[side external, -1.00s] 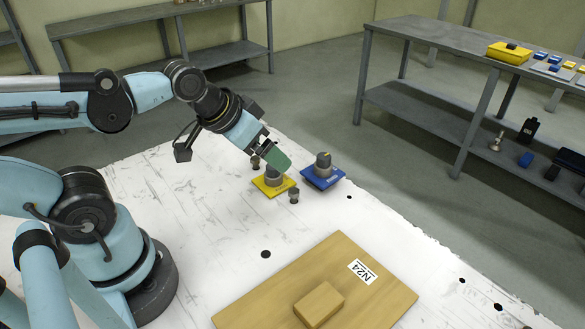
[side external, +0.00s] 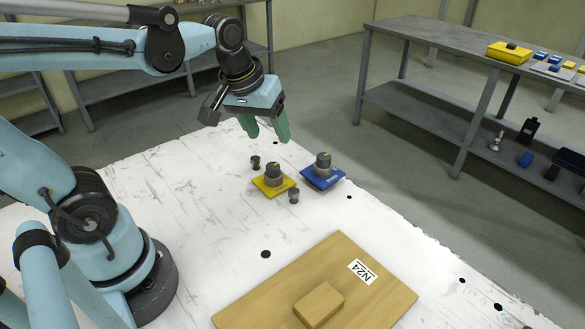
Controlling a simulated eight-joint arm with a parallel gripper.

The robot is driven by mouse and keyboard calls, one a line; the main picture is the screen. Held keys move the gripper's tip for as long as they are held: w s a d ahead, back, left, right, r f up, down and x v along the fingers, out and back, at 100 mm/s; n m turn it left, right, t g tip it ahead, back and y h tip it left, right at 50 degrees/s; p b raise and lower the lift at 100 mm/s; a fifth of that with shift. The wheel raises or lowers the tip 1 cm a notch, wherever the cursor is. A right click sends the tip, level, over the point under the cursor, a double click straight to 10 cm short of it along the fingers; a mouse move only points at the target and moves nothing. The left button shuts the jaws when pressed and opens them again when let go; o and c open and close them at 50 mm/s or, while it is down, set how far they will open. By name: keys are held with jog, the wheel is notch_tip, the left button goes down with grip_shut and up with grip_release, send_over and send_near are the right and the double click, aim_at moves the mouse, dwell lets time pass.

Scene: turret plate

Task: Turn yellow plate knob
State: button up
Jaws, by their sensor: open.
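The yellow plate (side external: 262,188) lies on the white table, with a grey and dark knob (side external: 273,174) standing upright on it. A small yellow mark shows on top of the knob. My gripper (side external: 267,134) is above and behind the yellow plate in the side view, apart from the knob. Its green fingers point down, spread and empty. The blue plate (side external: 334,180) with a similar knob (side external: 322,164) sits just to the right of the yellow plate.
Small dark pegs stand beside the yellow plate, one behind (side external: 255,162) and one in front (side external: 293,196). A wooden board (side external: 365,300) with a wooden block (side external: 319,304) lies at the front of the white table (side external: 190,200). A grey bench (side external: 425,32) stands at the right.

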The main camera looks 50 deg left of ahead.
aim_at(273, 165)
jog(key=w+a+n+g, duration=0.4)
jog(key=n, duration=0.3)
notch_tip(273, 165, down, 12)
dwell(0.5)
jog(key=c, duration=1.1)
jog(key=shift+o, duration=0.2)
